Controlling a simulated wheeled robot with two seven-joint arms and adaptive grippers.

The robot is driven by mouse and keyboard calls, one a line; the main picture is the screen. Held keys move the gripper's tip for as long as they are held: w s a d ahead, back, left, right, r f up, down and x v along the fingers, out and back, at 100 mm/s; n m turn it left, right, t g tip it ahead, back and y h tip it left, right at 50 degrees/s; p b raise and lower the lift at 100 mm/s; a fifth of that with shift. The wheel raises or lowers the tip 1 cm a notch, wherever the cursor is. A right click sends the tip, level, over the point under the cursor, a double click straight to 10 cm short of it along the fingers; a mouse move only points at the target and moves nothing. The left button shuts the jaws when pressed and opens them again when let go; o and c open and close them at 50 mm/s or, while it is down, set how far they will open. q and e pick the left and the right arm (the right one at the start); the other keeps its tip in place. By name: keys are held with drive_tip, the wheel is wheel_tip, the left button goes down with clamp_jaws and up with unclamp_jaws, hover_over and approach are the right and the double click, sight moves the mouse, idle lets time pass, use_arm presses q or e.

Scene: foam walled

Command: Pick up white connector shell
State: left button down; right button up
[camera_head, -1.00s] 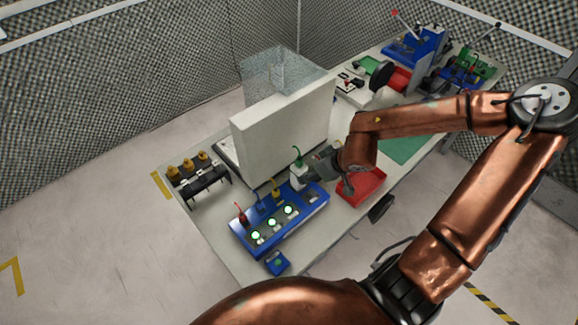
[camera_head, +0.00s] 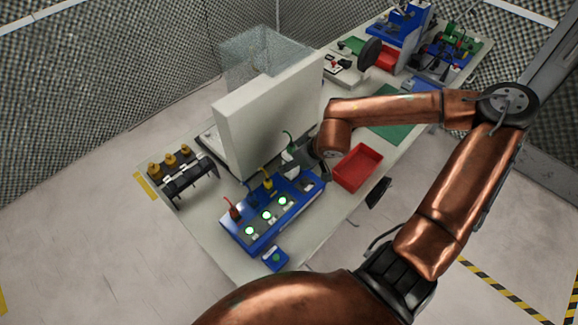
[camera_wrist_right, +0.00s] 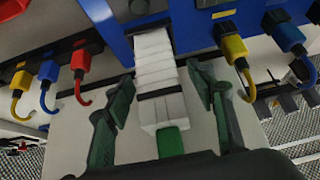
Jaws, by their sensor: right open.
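The white connector shell (camera_wrist_right: 158,75) is a ribbed white block with a dark band and a green end. In the wrist view it runs from the blue block down between the fingers of my right gripper (camera_wrist_right: 163,95). The fingers are open, one on each side, with gaps visible. In the head view the shell (camera_head: 290,157), with its green cable, stands behind the far end of the blue fixture (camera_head: 262,235). There my right gripper (camera_head: 312,160) is beside it, largely hidden by my copper wrist. My left gripper is not in view.
A white upright panel (camera_head: 265,115) stands close behind the shell. Red, yellow and blue plugs (camera_wrist_right: 235,50) flank it. A red tray (camera_head: 358,168) lies right of the fixture. A black rack with yellow knobs (camera_head: 182,172) stands at the left.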

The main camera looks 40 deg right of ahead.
drive_tip(key=shift+c, duration=0.4)
drive_tip(key=c, duration=1.2)
drive_tip(key=shift+c, duration=0.2)
